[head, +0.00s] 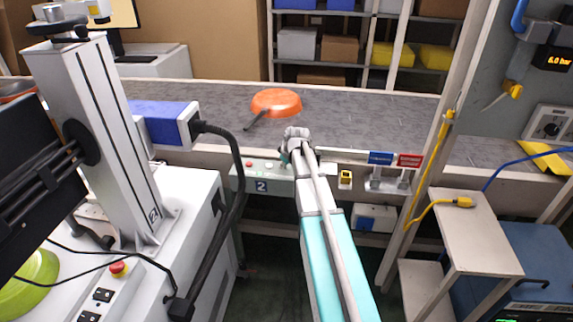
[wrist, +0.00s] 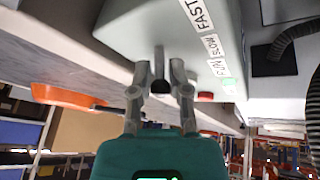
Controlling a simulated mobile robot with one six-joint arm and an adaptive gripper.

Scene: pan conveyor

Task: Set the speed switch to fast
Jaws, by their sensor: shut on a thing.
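In the wrist view the box (wrist: 150,25) fills the top and carries FAST, SLOW and RUN labels (wrist: 208,45). My gripper (wrist: 160,72) is at the box face, its two fingers closed around a small dark lever, the speed switch (wrist: 159,62). Which position the switch stands in cannot be told.
An orange pan (head: 276,102) with a dark handle lies on the grey conveyor belt (head: 370,112) behind my gripper. A red button (wrist: 205,96) and a green light (wrist: 229,82) sit on the box near the fingers. Blue and red signs (head: 395,160) stand to the right.

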